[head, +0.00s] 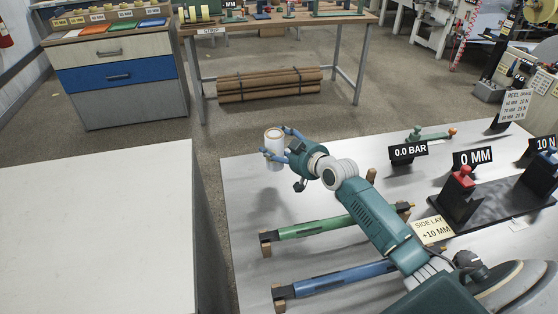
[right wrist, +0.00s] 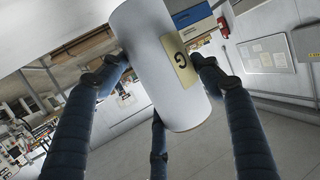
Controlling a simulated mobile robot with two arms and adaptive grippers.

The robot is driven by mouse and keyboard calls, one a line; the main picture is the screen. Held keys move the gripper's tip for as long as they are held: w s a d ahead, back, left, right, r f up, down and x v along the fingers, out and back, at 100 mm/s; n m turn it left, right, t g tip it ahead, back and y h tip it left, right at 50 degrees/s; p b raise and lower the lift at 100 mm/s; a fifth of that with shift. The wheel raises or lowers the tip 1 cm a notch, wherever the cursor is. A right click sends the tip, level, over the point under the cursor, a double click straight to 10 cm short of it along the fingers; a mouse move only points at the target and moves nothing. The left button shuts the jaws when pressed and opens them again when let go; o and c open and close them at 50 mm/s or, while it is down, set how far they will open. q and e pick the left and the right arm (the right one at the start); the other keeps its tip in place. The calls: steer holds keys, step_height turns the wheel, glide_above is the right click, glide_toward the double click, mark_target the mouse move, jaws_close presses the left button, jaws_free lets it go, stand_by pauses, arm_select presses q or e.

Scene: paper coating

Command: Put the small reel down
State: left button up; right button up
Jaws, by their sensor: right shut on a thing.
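The small reel (head: 274,153) is a white upright cylinder with a tan core ring on top. My right gripper (head: 277,143) is shut on it near the back left edge of the grey table (head: 240,195). I cannot tell whether the reel's bottom touches the table. In the right wrist view the reel (right wrist: 150,60) sits between the dark blue fingers, with a tan label marked "G" on its side. My left gripper is not in view.
A green bar (head: 315,228) and a blue bar (head: 340,279) lie on wooden supports in front of the reel. Signs, including "0.0 BAR" (head: 408,152), stand to the right. A bare white surface (head: 95,230) lies at left, across a gap.

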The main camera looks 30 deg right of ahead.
step_height(320, 180, down, 6)
steer(key=shift+b, duration=0.45)
steer(key=o, duration=1.3)
steer(key=shift+s, duration=0.1)
steer(key=a+v, duration=0.1)
steer(key=v, duration=0.6)
steer(key=shift+d+p, duration=0.3)
steer(key=shift+d, duration=0.2)
steer(key=shift+s+r, duration=0.1)
steer(key=shift+s, duration=0.05)
